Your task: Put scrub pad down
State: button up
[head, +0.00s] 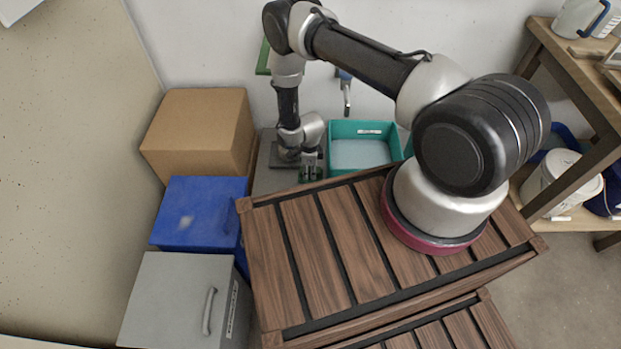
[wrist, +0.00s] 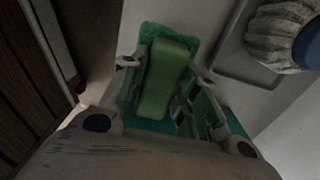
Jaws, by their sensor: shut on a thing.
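The scrub pad, a green block, shows in the wrist view (wrist: 163,82) between the two fingers. My gripper (wrist: 163,88) is shut on it, one finger along each side. A brighter green flat piece (wrist: 158,31) shows around its far end; I cannot tell whether it is part of the pad or something under it. In the head view my gripper (head: 310,170) points down at the grey counter, just left of the teal basin (head: 394,134). Only a little green shows at the fingers there. Whether the pad touches a surface is unclear.
A cardboard box (head: 200,128), a blue box (head: 200,212) and a grey box (head: 178,300) stand to the left. A slatted wooden top (head: 320,250) lies in front. A wooden shelf (head: 570,80) with buckets is at right. A whitish ribbed thing (wrist: 280,38) shows in the wrist view.

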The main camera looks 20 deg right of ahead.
jog(key=shift+d+f, duration=0.2)
jog(key=shift+f, duration=2.45)
jog(key=o, duration=0.9)
jog(key=shift+f, duration=0.15)
notch_tip(320, 180, up, 12)
jog(key=shift+r, duration=0.2)
